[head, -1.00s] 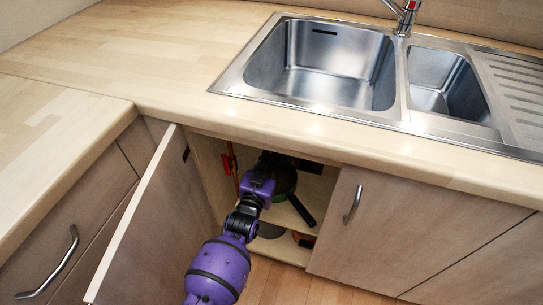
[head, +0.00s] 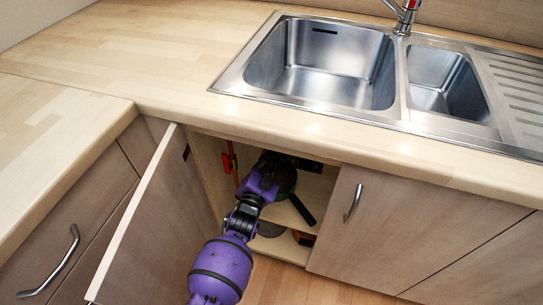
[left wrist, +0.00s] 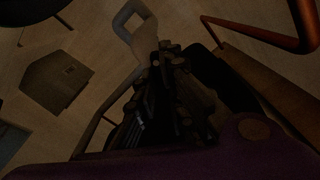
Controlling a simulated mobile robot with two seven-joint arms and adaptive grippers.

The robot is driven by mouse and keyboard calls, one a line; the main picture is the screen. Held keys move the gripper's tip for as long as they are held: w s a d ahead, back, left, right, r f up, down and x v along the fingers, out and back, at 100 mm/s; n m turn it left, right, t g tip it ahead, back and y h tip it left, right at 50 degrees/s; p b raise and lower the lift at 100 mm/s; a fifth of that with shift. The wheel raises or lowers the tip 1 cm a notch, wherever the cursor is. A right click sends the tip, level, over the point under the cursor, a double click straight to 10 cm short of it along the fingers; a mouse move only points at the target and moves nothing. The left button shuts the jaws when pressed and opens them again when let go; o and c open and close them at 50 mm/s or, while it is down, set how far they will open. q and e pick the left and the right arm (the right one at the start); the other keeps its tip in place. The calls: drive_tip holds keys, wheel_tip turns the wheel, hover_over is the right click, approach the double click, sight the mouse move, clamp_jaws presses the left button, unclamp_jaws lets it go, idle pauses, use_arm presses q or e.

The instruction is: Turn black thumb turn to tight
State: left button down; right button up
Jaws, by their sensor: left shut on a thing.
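My left gripper (left wrist: 167,60) reaches into the open cupboard under the sink, and its dark end (head: 268,162) shows just below the worktop in the head view. In the dark left wrist view its fingers close together on a small black part, which appears to be the black thumb turn. The fingers hide most of that part, so its angle cannot be made out. My right gripper is not in view.
The open cupboard door (head: 140,230) stands left of my arm. A red fitting (head: 230,162) hangs inside at left; a copper pipe (left wrist: 265,43) runs close by. A pan's black handle (head: 302,210) sticks out over a shelf on the right.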

use_arm(q)
drive_tip(key=c, duration=1.8)
unclamp_jaws()
drive_tip(key=shift+c, duration=0.2)
drive_tip(key=v, duration=1.2)
